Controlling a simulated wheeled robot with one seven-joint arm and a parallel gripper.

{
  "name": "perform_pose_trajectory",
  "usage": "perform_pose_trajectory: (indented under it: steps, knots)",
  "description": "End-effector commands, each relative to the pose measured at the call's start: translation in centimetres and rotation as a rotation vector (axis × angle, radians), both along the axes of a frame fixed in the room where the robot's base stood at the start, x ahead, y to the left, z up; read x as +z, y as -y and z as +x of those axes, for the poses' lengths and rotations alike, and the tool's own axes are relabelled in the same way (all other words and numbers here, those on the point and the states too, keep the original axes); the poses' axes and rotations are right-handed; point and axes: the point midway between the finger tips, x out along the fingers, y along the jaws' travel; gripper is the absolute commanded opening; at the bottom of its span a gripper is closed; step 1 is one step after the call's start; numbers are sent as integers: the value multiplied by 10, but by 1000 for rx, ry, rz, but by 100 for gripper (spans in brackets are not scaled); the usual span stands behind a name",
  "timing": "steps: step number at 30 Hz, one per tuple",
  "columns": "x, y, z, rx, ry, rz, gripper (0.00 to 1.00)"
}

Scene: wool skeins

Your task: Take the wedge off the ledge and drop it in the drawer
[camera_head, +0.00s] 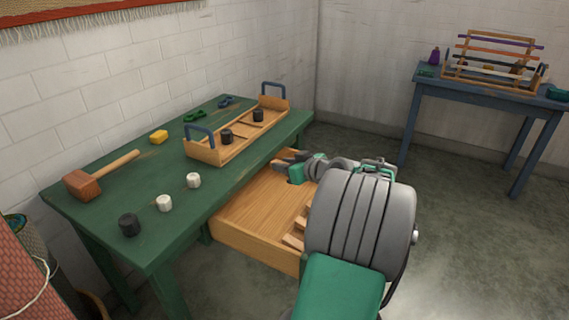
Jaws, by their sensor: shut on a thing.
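My gripper (284,162) is over the back part of the open drawer (238,213), close to the table's right edge. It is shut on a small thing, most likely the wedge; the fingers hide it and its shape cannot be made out. The light wooden drawer is pulled out from under the green table. Several small wooden pieces (293,241) lie in its front right corner, partly hidden by my arm. No ledge can be clearly told apart.
A blue table (480,98) with a loom stands far right.

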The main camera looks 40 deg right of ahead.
Motion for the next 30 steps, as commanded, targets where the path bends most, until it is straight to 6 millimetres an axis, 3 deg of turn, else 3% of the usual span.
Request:
perform_pose_trajectory:
  steps: [10,18,30]
  knots:
    - [0,0,0,0,0,0,50]
    - [2,0,-2,0,0,0,50]
    - [29,-3,-65,-3,0,1,50]
